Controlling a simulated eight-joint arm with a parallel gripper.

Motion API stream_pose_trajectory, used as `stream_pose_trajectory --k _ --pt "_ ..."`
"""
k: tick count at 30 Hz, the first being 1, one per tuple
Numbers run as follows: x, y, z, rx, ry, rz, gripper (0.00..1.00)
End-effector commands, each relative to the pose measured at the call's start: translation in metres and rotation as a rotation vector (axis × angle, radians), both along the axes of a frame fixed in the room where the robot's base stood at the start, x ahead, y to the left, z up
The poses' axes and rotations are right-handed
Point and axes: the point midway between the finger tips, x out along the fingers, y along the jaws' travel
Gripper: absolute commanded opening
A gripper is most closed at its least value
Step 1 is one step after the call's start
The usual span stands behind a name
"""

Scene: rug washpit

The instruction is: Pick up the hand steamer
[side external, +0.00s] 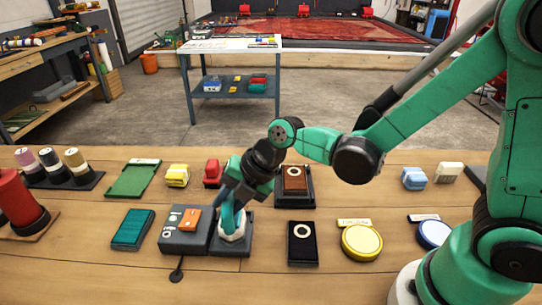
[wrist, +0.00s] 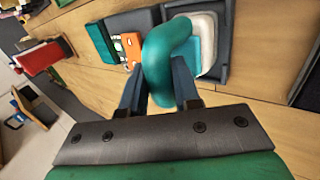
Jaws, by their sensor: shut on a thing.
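The hand steamer (side external: 229,222) has a teal curved handle and a pale head. It sits on a dark base (side external: 231,250) beside a grey block on the wooden bench. In the wrist view the steamer (wrist: 168,50) rises between my two fingers, its white part over the dark tray behind it. My gripper (side external: 237,196) comes down from above, and in the wrist view my gripper (wrist: 159,92) is shut on the teal handle. The side view does not clearly show a gap between steamer and base.
A grey block with an orange piece (side external: 190,220) stands close on the left. A dark tray with a brown block (side external: 295,180) is behind right, a black pad (side external: 302,243) to the right. A teal pad (side external: 130,230) and red block (side external: 212,172) are nearby. Bare bench lies in front.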

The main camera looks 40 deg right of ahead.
Motion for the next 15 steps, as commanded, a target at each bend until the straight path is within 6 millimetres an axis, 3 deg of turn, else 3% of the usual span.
stream_pose_trajectory --k 8,15 --pt "0.0 0.0 0.003 0.001 -0.001 0.0 0.0" --pt "0.0 0.0 0.024 0.001 -0.001 0.0 0.0"
